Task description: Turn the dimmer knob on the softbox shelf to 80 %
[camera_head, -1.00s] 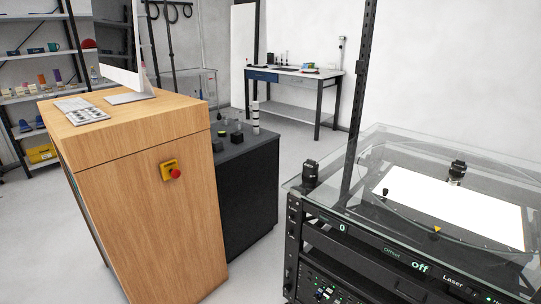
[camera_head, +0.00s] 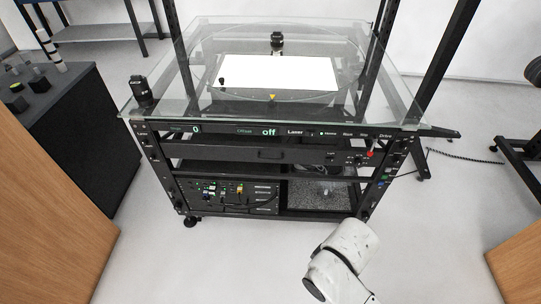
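The turntable rack (camera_head: 270,125) stands ahead with a glass top. Below its front display strip is a black drawer-like shelf (camera_head: 250,154) with a handle. Small controls and a red knob or button (camera_head: 370,154) sit at this shelf's right end. A lower panel (camera_head: 230,195) carries several small coloured knobs and plugs. I cannot tell which control is the dimmer knob, and no percentage reading is legible. A white link of my arm shows at the bottom, right of centre, in front of the rack. My gripper is out of view.
A white sheet (camera_head: 275,73) and small black devices are on the turntable. A dark cabinet (camera_head: 80,130) and wooden desk (camera_head: 40,220) stand left. Cables and a black stand (camera_head: 525,150) are right. Floor before the rack is clear.

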